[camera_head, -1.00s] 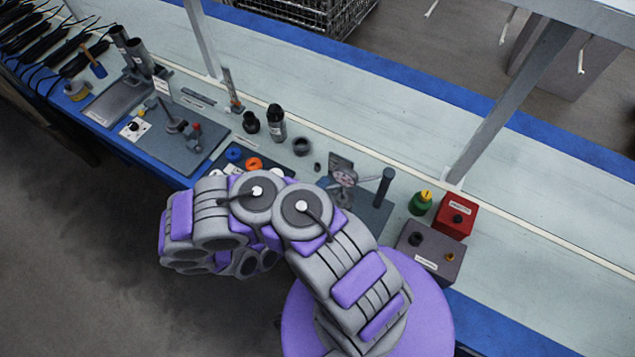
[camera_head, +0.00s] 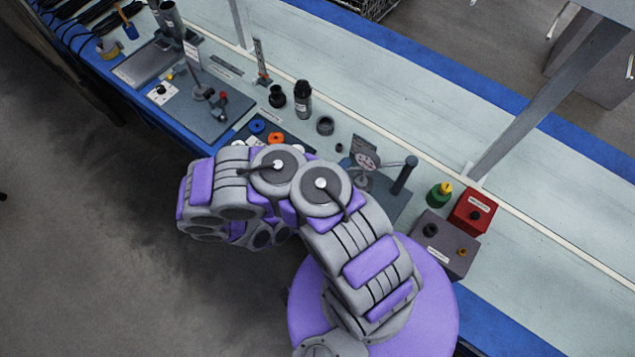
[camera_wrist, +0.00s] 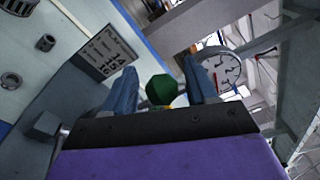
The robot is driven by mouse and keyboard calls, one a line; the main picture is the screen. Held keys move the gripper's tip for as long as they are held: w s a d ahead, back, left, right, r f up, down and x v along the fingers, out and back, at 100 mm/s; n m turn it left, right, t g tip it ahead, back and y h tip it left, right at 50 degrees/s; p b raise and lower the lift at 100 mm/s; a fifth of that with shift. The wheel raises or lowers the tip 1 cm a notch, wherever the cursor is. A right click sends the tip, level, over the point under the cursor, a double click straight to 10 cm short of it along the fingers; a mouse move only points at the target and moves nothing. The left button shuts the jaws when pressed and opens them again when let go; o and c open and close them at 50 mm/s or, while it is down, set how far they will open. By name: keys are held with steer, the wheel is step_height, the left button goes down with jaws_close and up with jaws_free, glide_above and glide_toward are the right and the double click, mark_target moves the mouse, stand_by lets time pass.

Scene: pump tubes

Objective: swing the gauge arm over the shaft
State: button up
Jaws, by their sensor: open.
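The round dial gauge (camera_head: 366,160) sits on a thin arm beside a dark upright post (camera_head: 403,178) on a grey base plate (camera_head: 388,205). I cannot tell the shaft apart for certain in the clutter under the dial. In the wrist view the white dial face (camera_wrist: 222,68) shows just beyond the right finger. My gripper (camera_wrist: 160,85) is open, its two blue-grey fingers apart. A dark green faceted piece (camera_wrist: 160,90) shows between them; whether it touches them is unclear. In the head view my folded arm hides the gripper.
A green bottle (camera_head: 439,194), a red box (camera_head: 472,212) and a grey box (camera_head: 436,243) stand right of the gauge. Black cylinders (camera_head: 303,100) and a ring (camera_head: 325,125) stand left. A printed card (camera_wrist: 104,52) shows beside the left finger.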

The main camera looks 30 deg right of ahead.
steer(key=p+v, duration=0.4)
steer(key=v, duration=1.3)
steer(key=shift+a, duration=0.35)
steer(key=shift+r, duration=0.1)
